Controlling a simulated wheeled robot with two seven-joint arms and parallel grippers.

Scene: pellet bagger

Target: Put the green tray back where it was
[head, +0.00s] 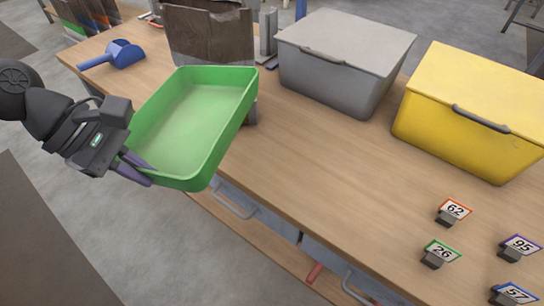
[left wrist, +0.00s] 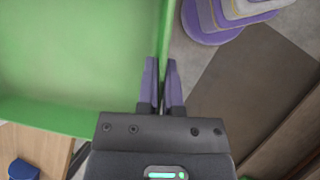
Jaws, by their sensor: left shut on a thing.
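The green tray (head: 195,112) is held up at the table's front left edge in the head view, tilted and empty. My left gripper (head: 140,174) is shut on the tray's wall at its near left side. In the left wrist view the tray (left wrist: 70,60) fills the upper left, and the fingers of my left gripper (left wrist: 161,88) close on its wall. The tray hides part of the table edge and what lies behind it. My right gripper is in neither view.
A blue scoop (head: 118,54) lies at the table's (head: 300,170) left end. A brown bag (head: 212,35) stands behind the tray. A grey lidded bin (head: 345,60) and a yellow lidded bin (head: 475,110) stand at the back. Several number tags, including 62 (head: 453,212), sit at the right. The table's middle is clear.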

